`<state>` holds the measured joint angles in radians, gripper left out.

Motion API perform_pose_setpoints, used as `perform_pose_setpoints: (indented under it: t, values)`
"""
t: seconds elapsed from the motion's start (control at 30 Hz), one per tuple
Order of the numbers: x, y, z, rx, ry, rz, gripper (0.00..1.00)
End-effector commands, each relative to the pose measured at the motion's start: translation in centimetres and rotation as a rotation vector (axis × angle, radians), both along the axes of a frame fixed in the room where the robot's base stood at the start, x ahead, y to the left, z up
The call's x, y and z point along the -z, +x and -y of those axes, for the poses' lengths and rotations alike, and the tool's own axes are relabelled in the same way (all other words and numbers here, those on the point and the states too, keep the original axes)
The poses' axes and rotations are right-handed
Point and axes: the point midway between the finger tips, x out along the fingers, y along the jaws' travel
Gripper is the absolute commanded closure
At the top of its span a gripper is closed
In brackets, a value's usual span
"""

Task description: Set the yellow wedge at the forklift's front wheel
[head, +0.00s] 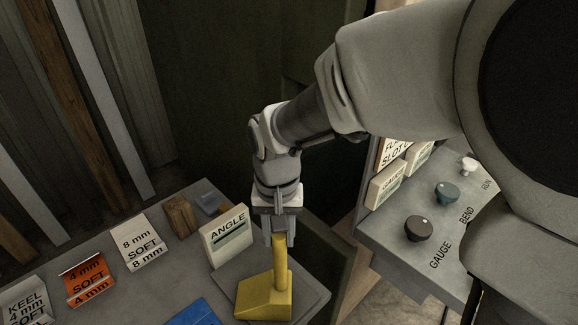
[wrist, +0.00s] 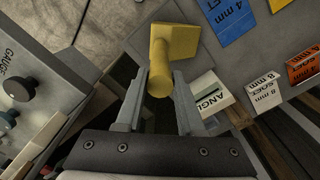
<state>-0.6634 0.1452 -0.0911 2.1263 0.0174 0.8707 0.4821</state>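The yellow wedge (head: 263,299) has a sloped block and an upright round post. It stands upright on a grey plate at the front of the grey bench in the head view. It also shows in the wrist view (wrist: 178,42), with the post end towards the camera. I see no forklift or wheel in either view.
On the bench stand an ANGLE box (head: 227,237), 8 mm SOFT (head: 140,242) and orange 4 mm SOFT (head: 86,278) blocks, and a blue piece (head: 194,314). To the right is a panel with GAUGE (head: 418,228) and BEND (head: 446,194) knobs. Boards line the back left.

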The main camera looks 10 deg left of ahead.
Motion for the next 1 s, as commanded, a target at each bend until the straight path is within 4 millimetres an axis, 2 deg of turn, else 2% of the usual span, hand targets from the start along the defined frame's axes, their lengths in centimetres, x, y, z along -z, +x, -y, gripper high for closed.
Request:
perform_pose_setpoints:
  t: [0.03, 0.17, 0.2, 1.0]
  values:
    - [-0.02, 0.01, 0.00, 0.000, 0.000, 0.000, 0.74]
    - [-0.03, 0.01, 0.00, 0.000, 0.000, 0.000, 0.98]
    - [-0.03, 0.01, 0.00, 0.000, 0.000, 0.000, 1.00]
    - [-0.08, 0.03, -0.01, 0.000, 0.000, 0.001, 1.00]
